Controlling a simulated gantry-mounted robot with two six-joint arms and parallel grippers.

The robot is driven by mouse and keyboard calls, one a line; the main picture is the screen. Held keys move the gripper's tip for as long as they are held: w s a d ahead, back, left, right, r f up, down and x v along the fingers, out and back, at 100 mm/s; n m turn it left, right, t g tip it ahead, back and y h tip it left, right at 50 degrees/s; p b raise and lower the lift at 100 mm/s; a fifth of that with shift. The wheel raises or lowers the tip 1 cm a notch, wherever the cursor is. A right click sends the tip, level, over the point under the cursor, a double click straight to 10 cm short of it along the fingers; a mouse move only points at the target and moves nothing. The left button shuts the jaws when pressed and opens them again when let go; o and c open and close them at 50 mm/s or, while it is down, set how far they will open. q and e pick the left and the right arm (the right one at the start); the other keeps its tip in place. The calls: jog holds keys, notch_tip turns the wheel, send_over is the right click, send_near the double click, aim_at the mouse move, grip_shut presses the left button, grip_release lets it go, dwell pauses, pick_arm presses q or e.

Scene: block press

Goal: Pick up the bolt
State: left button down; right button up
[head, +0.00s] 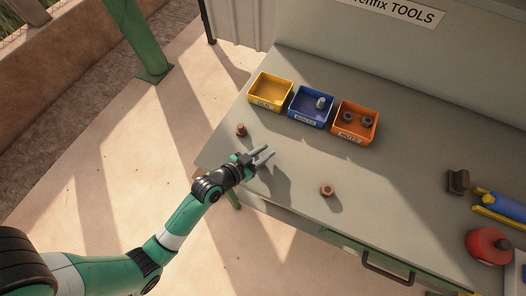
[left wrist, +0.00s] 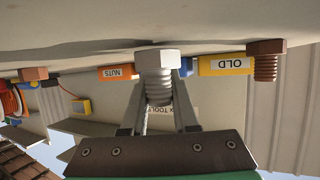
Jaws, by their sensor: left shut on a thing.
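My left gripper (head: 262,157) is over the near left part of the grey workbench (head: 290,160). In the left wrist view its two fingers are shut on a silver bolt (left wrist: 156,75), gripping the threaded shank. The bolt's hex head points toward the bench top; I cannot tell whether it touches. My right gripper is not in view.
Behind are a yellow bin (head: 270,90), empty, a blue bin (head: 309,108) with a silver bolt inside, and an orange bin (head: 354,123) with two nuts. A red round object (head: 487,246) is at far right.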

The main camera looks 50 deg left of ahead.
pick_arm(q)
notch_tip(320, 180, up, 3)
jog(key=shift+r+p, duration=0.15)
jog(key=shift+p, duration=0.6)
jog(key=s+d+r+p, duration=0.2)
jog(key=s+d+r, duration=0.1)
jog(key=s, duration=0.3)
jog(key=s+d+r+p, duration=0.2)
jog(key=s+d+r, duration=0.2)
jog(key=s+r, duration=0.2)
